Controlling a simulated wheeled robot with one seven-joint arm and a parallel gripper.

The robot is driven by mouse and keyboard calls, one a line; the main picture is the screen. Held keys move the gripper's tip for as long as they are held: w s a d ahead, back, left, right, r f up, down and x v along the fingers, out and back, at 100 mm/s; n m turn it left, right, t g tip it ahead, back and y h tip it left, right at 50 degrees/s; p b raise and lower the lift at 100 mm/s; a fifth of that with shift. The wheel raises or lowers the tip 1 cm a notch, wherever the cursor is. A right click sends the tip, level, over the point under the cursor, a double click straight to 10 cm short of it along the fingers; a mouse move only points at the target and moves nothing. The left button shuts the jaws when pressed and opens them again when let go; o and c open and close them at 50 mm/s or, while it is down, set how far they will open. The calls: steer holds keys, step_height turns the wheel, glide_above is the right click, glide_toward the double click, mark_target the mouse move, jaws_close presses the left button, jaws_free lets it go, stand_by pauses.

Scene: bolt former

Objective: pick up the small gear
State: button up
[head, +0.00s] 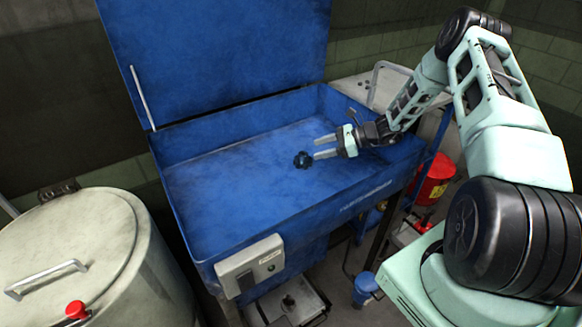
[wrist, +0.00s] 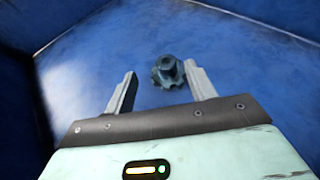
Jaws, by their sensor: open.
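The small gear (head: 303,160) is a dark, toothed piece inside the blue basin (head: 215,205). In the wrist view the small gear (wrist: 168,71) lies on the blue basin floor, ahead of and between the finger lines, closer to the right finger. My gripper (head: 320,147) is open and empty, reaching into the basin from the right with its fingertips close to the gear. It also shows in the wrist view (wrist: 160,74), with its two grey fingers spread apart. I cannot tell the exact height of the fingertips above the floor.
The basin has raised walls and an upright blue lid (head: 215,55) behind it. A control box (head: 250,266) is on its front. A pale drum (head: 85,255) stands at left, a red can (head: 436,180) at right. The basin floor around the gear is clear.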

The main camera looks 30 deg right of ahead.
mark_target(303, 154)
steer(key=shift+w+d+f, duration=0.1)
steer(key=shift+d+f, duration=0.15)
steer(key=shift+f, duration=0.15)
steer(key=shift+p+x, duration=0.3)
steer(key=shift+x, duration=0.55)
steer(key=shift+f+p+x, duration=0.2)
steer(key=shift+p+x, duration=0.55)
steer(key=shift+x, duration=2.05)
steer(key=shift+w+d+r, duration=0.1)
steer(key=shift+d, duration=0.05)
jaws_close()
